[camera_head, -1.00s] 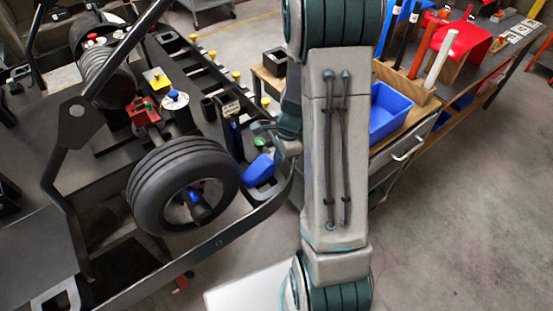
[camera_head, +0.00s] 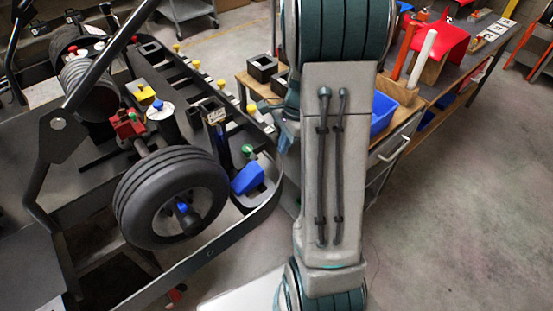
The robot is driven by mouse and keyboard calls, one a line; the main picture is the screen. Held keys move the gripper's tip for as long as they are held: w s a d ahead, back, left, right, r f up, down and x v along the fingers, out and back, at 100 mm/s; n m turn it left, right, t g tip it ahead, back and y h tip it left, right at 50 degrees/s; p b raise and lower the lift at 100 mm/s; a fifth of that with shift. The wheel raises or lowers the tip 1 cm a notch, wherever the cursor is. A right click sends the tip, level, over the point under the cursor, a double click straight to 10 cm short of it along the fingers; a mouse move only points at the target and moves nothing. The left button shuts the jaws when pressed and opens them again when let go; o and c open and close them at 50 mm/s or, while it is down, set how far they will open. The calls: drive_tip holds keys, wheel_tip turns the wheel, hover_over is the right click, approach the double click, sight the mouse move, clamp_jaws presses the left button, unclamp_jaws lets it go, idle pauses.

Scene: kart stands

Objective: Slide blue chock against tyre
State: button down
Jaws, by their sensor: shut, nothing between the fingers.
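The black kart tyre (camera_head: 140,205) with its grooved tread sits on the hub at the left. The blue chock (camera_head: 247,178) is a wedge on the dark platform just right of the tyre. Only a narrow gap or none shows between them, and I cannot tell whether they touch. My gripper (camera_head: 262,107) is partly visible beside my arm, above and to the right of the chock and apart from it. It is shut and empty. My arm hides part of it.
A dark post (camera_head: 219,135) stands behind the chock. A curved black rail (camera_head: 225,238) runs in front of tyre and chock. Yellow-capped pegs line the rack behind. A workbench with a blue bin (camera_head: 382,112) stands right of my arm. The floor at right is clear.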

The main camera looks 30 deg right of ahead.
drive_tip(key=shift+v, duration=1.75)
drive_tip(key=s+a+r+n+t+h, duration=0.2)
drive_tip(key=s+a+r+n, duration=0.8)
drive_tip(key=n, duration=0.8)
drive_tip(key=shift+s+a+t+h, duration=0.4)
drive_tip(key=shift+s+a+t, duration=0.3)
drive_tip(key=shift+s+a, duration=1.1)
drive_tip(key=shift+s+d, duration=0.35)
